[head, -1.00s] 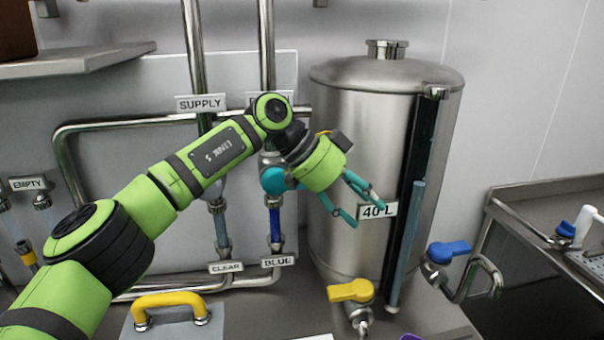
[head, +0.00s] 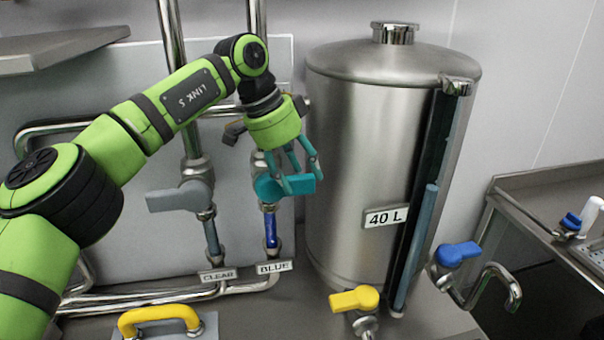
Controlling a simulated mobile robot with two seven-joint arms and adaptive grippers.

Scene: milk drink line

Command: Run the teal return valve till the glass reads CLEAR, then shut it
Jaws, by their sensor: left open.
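The teal valve handle (head: 266,188) is on the right of two upright pipes, pointing right, roughly level. Below it is a sight glass (head: 270,230) with blue in it, over a plate reading BLUE (head: 273,267). My left gripper (head: 302,184) is open, its fingers pointing down at the handle's right part and partly covering it. I cannot tell whether they touch it. My right gripper is not in view.
A grey valve handle (head: 178,198) sits on the left pipe, above a greyish glass (head: 212,238) and a plate reading CLEAR (head: 218,275). A steel tank (head: 345,150) marked 40 L stands close right, with yellow (head: 354,298) and blue (head: 457,254) tap handles. A yellow grab handle (head: 158,315) is in front.

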